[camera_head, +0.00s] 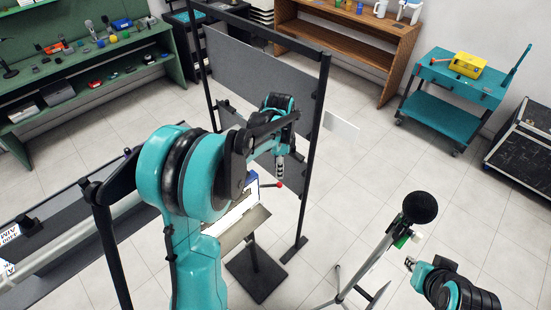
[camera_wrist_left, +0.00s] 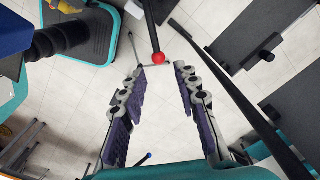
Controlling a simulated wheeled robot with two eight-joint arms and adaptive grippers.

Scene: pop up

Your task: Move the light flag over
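I cannot tell for certain which part is the light flag. A pale flat panel (camera_head: 243,222) stands on a post with a black base (camera_head: 257,272), partly hidden by my left arm. A short black rod ending in a red ball (camera_head: 278,185) sticks out beside it. My left gripper (camera_head: 279,178) is just above the red ball. In the left wrist view my left gripper (camera_wrist_left: 160,70) is open and empty, with the red ball (camera_wrist_left: 157,58) ahead between its fingertips. My right gripper (camera_head: 409,263) is at the lower right, its fingers too small to read.
A tall black frame (camera_head: 310,140) with grey panels stands behind my left arm. A stand with a black round head (camera_head: 420,207) is near my right gripper. A teal cart (camera_head: 455,110) and a black case (camera_head: 520,150) are at right. Tiled floor is free between.

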